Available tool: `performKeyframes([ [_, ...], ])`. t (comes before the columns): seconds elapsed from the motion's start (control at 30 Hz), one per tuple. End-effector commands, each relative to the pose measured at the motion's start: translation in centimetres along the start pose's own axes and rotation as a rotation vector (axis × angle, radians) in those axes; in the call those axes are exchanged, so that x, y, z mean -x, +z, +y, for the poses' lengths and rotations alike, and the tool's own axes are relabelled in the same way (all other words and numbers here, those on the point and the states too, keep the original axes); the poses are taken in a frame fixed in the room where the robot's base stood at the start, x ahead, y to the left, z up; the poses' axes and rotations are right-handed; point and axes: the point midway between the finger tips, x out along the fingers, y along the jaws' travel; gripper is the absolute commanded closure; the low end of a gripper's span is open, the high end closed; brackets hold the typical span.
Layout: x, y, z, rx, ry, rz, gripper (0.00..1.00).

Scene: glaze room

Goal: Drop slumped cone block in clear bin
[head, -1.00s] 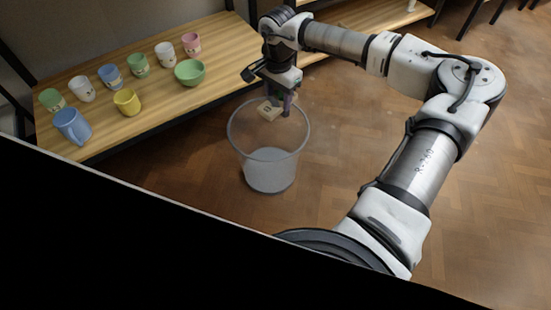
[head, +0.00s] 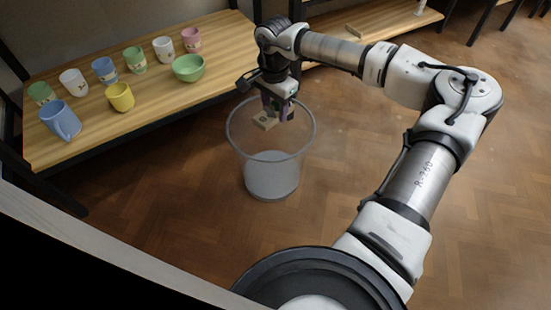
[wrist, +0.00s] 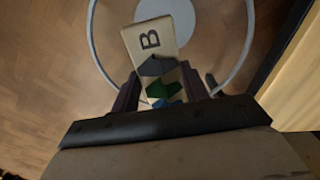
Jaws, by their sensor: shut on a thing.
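My gripper (head: 279,108) points down over the clear bin (head: 272,180), a see-through tapered bin standing on the floor. It is shut on the slumped cone block (head: 265,123), a pale beige block that shows at the mouth of the bin. In the wrist view the block (wrist: 152,40) carries a dark letter B and dark blue-grey and green slumped cones, and sits between the two fingers. The bin's round rim (wrist: 93,38) and whitish bottom (wrist: 178,18) show beyond it. The head view does not tell whether the block is below the rim.
A wooden shelf (head: 150,115) at left holds several pastel mugs, a yellow cup (head: 120,97) and a green bowl (head: 188,69). A small beige piece (head: 353,31) lies on the back shelf (head: 335,45). The floor (head: 180,215) around the bin is clear.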

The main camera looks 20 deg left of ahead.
Motion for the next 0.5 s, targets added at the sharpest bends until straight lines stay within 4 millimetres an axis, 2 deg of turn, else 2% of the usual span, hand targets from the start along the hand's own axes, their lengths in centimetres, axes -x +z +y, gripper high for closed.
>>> performKeyframes([
  [0.27, -0.14, 0.0, -0.02, 0.0, -0.001, 0.001, 0.8],
  [0.3, -0.14, 0.0, -0.02, 0.0, -0.001, 0.001, 0.5],
  [0.43, -0.13, -0.01, -0.02, 0.0, -0.001, 0.001, 0.33],
  [0.5, -0.14, -0.01, -0.01, 0.0, 0.0, 0.001, 0.3],
])
